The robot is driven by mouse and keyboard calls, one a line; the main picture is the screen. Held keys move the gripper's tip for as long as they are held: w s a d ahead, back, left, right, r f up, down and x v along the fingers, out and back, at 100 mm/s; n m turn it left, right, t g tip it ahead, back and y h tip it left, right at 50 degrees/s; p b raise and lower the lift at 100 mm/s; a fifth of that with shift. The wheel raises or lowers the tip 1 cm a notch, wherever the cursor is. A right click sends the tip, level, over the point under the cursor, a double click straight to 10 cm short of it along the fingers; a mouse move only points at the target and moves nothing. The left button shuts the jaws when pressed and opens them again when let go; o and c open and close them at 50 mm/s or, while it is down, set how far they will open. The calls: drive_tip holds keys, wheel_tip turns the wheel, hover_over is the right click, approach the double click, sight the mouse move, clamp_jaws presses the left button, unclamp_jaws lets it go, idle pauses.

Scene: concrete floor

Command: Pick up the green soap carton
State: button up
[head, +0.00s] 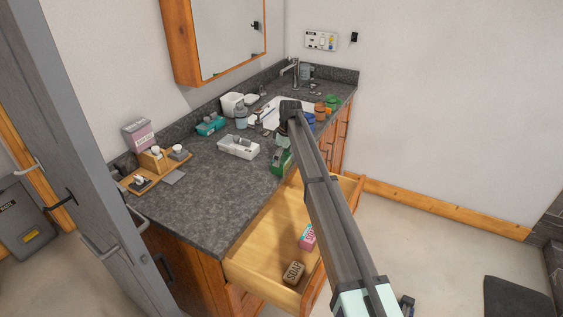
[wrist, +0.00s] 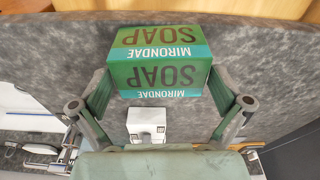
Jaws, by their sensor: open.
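The green soap carton (wrist: 165,62), printed "MIRONDAE SOAP", lies on the dark stone counter (wrist: 60,50). In the wrist view it is just beyond my gripper (wrist: 165,98), in line with the space between the two spread fingers. My gripper is open, and I see no clear contact with the carton. In the head view the green carton (head: 281,161) sits near the counter's front edge. My arm passes close by on its right and covers part of that area.
An open wooden drawer (head: 255,250) below the counter holds a brown soap box (head: 292,273) and a pink soap box (head: 307,238). A white tray (head: 238,147) stands left of the carton. Bottles and a sink (head: 268,112) are farther back. The front-left counter is clear.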

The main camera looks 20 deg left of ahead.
sight(282, 157)
drive_tip(key=shift+a+f+p, duration=0.15)
drive_tip(key=shift+f+p, duration=0.1)
drive_tip(key=shift+f, duration=0.5)
drive_tip(key=shift+a+f+p, duration=0.15)
drive_tip(key=shift+f+p, duration=0.05)
drive_tip(key=shift+f, duration=0.55)
drive_tip(key=c, duration=0.9)
drive_tip(key=shift+r, duration=0.1)
